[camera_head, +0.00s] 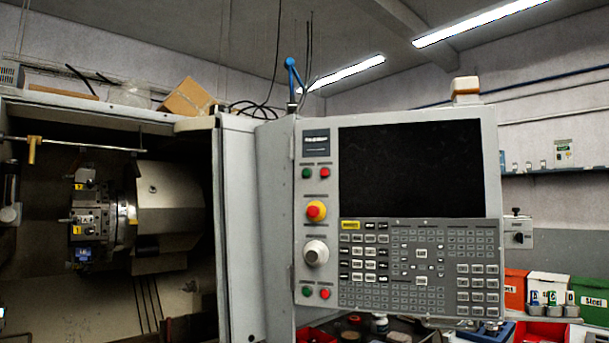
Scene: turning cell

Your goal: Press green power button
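The control panel (493,150) of the turning machine faces me in the middle of the view. A small green button (306,173) is at its upper left, with a red button (325,172) just right of it. A second green button (306,291) is at the lower left, beside another red button (325,294). Between the pairs are a red emergency knob on a yellow base (316,211) and a pale round dial (316,253). The label text is too small to read, so I cannot tell which green button is power. The screen (410,168) is dark. My gripper is out of view.
The lathe's open chamber with its tool turret (100,215) is at left, beside a grey door edge (240,230). Red, white and green bins (590,300) stand at lower right. A cluttered surface lies below the panel. The panel's front looks unobstructed.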

